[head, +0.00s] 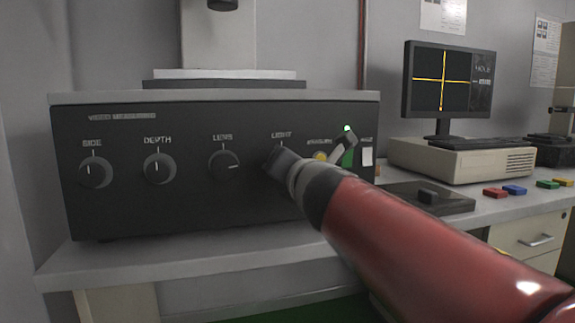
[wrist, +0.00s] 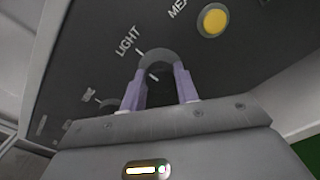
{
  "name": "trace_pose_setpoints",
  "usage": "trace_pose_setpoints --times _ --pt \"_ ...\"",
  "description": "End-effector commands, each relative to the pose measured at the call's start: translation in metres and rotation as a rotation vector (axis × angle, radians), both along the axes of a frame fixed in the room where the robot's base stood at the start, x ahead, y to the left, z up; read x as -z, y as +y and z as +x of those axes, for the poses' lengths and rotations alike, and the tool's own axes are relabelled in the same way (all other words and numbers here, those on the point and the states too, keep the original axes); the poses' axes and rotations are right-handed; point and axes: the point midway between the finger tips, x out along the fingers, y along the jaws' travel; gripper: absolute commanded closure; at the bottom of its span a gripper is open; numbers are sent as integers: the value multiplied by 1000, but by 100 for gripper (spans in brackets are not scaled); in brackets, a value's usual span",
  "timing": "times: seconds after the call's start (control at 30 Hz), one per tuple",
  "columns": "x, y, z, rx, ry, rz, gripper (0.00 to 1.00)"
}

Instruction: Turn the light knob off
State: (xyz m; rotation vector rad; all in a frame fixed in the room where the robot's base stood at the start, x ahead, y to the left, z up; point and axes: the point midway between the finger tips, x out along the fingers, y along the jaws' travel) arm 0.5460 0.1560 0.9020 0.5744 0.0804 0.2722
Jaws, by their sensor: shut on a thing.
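The dark instrument panel (head: 130,205) carries a row of knobs marked SIDE, DEPTH, LENS and LIGHT. My gripper (head: 272,162) is at the LIGHT position in the head view and hides that knob there. In the wrist view the dark round LIGHT knob (wrist: 159,60) sits between the two pale purple fingers of my gripper (wrist: 159,88), one on each side, closed on it. A short white mark shows on the knob, and a white tick stands on the panel by the LIGHT label.
Left of my gripper are the LENS knob (head: 224,165), DEPTH knob (head: 159,168) and SIDE knob (head: 95,172). A yellow button (wrist: 212,20) is close by on the right. A lever with a green light (head: 347,130) is further right. A monitor (head: 440,82) stands behind.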

Motion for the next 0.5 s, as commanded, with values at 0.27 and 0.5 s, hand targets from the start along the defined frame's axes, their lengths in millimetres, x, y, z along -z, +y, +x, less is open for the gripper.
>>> trace_pose_setpoints --times 0.27,0.5 --pt "2 1 0 -1 1 -7 92" --pt "2 1 0 -1 2 -6 54"
